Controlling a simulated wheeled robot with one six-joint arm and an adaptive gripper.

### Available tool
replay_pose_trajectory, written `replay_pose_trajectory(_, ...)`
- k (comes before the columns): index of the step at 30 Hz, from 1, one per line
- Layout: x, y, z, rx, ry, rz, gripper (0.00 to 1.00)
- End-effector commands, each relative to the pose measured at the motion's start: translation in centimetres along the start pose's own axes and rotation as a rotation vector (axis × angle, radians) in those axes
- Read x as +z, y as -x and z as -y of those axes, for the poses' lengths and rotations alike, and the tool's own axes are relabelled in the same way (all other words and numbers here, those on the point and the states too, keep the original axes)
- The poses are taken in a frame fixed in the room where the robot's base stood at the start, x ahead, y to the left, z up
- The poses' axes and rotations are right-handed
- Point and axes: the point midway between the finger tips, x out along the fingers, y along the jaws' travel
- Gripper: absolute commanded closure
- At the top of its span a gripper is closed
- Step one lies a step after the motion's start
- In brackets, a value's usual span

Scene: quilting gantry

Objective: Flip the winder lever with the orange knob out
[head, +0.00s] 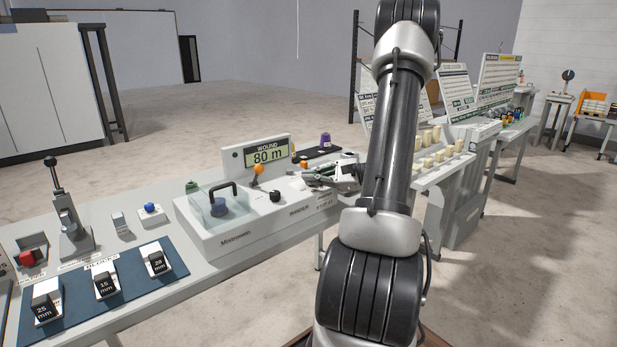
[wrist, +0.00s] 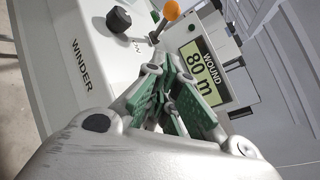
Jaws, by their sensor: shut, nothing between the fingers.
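The winder (head: 236,229) is a white bench unit with a clear-lidded box at its left. Its lever has an orange knob (head: 257,170) on a short stem, standing up in front of the display that reads "WOUND 80 m" (head: 267,154). In the wrist view the orange knob (wrist: 172,11) is at the top, beyond my fingertips, with the display (wrist: 205,75) to its right. My gripper (head: 308,180) is right of the lever, apart from it. In the wrist view my gripper (wrist: 168,75) has its green-padded fingers shut and empty.
A black dial knob (head: 275,196) sits on the winder's top near the lever; it also shows in the wrist view (wrist: 119,19). A black handle (head: 222,190) rises over the clear box. A purple spool (head: 326,140) stands behind my gripper.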

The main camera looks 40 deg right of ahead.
Motion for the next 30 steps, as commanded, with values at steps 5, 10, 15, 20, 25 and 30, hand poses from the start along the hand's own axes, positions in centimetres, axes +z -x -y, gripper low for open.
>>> replay_pose_trajectory(5, 0.1, -4.0, -0.1, 0.004, 0.001, 0.004, 1.00)
replay_pose_trajectory(10, 0.1, -7.5, -0.1, 0.004, 0.000, 0.003, 1.00)
replay_pose_trajectory(15, 2.0, -9.1, 0.0, 0.002, 0.002, 0.001, 1.00)
replay_pose_trajectory(20, 2.8, -9.8, 0.0, 0.001, 0.001, 0.001, 1.00)
replay_pose_trajectory(25, 2.9, -9.9, 0.0, 0.001, 0.000, 0.000, 1.00)
replay_pose_trajectory(30, 2.9, -9.9, 0.0, 0.001, 0.000, 0.000, 1.00)
